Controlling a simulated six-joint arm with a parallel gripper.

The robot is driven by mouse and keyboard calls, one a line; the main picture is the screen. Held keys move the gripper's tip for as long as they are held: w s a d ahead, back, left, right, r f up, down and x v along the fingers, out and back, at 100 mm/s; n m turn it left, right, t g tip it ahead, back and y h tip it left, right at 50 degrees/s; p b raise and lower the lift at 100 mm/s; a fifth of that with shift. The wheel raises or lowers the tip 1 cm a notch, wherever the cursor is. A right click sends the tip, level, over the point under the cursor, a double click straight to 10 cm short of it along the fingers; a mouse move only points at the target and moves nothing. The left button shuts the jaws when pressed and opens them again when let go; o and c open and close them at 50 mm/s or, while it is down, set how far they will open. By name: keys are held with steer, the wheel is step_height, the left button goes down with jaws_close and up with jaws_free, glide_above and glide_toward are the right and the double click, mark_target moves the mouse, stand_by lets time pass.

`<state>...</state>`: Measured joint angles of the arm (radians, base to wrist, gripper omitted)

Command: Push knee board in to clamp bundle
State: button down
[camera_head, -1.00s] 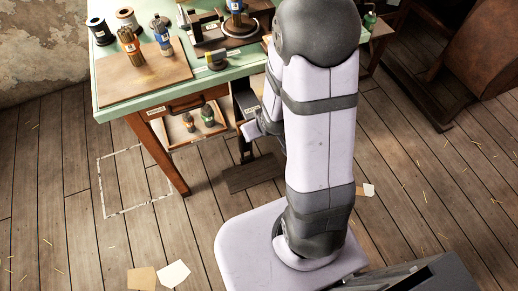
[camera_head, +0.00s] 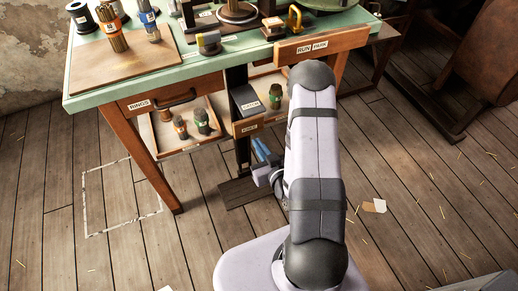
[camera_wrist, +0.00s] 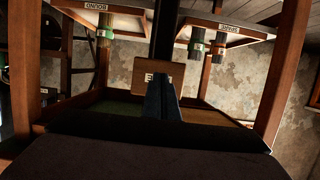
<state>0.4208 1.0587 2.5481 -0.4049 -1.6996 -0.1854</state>
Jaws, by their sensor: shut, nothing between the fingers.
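The knee board (camera_head: 249,126), a small wooden plate with a label, hangs below the table's front edge. It also shows in the wrist view (camera_wrist: 140,74), behind the fingertips. My gripper (camera_head: 260,146) is shut and empty, just below and in front of the knee board; its blue fingers (camera_wrist: 160,97) overlap the board's label in the wrist view. I cannot tell whether they touch it. On the table above, a round wooden base (camera_head: 238,14) stands at the top picture edge; what it carries is cut off. Two tied bundles (camera_head: 115,40) (camera_head: 149,26) stand on a board at the left.
The green-topped table (camera_head: 95,97) has a drawer (camera_head: 165,103) and wooden legs (camera_head: 150,170). A dark pedal plate (camera_head: 245,191) lies on the floor under my gripper.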

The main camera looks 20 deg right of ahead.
mark_target(250, 127)
steer(key=shift+w, duration=0.2)
steer(key=b+x, duration=0.3)
steer(key=b, duration=0.1)
steer(key=shift+r, duration=0.3)
steer(key=shift+w+b, duration=0.65)
steer(key=shift+w, duration=0.25)
steer(key=shift+w+r, duration=0.25)
steer(key=shift+w, duration=1.25)
steer(key=shift+r, duration=0.1)
